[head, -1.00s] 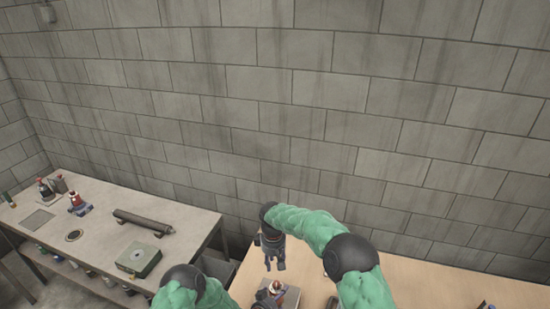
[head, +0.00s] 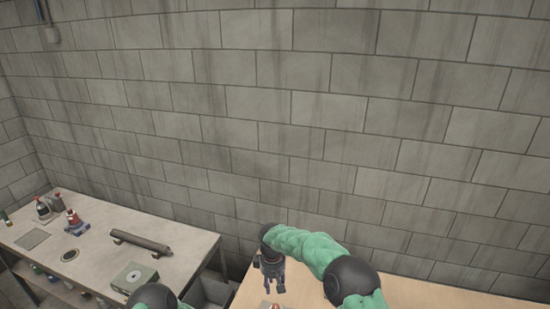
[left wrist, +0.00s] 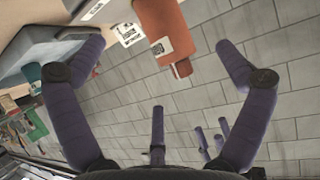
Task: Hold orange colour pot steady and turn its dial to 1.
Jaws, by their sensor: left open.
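An orange cylindrical pot (left wrist: 166,32) with a narrower orange end and a printed label is in the upper middle of the left wrist view. My left gripper (left wrist: 160,55) is open, its two dark fingers wide apart on either side of the pot's image; no contact is visible. A small orange-and-white top (head: 268,304) shows at the bottom edge of the head view, mostly cut off; I cannot tell if it is the same pot. My right gripper (head: 272,284) points down just above it in that view. No dial number is readable.
The wooden table (head: 420,290) is clear to the right of my right gripper. A grey bench (head: 190,240) at left holds a dark cylinder (head: 141,242), a green box (head: 135,277) and bottles (head: 52,202). A block wall (head: 300,130) stands behind.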

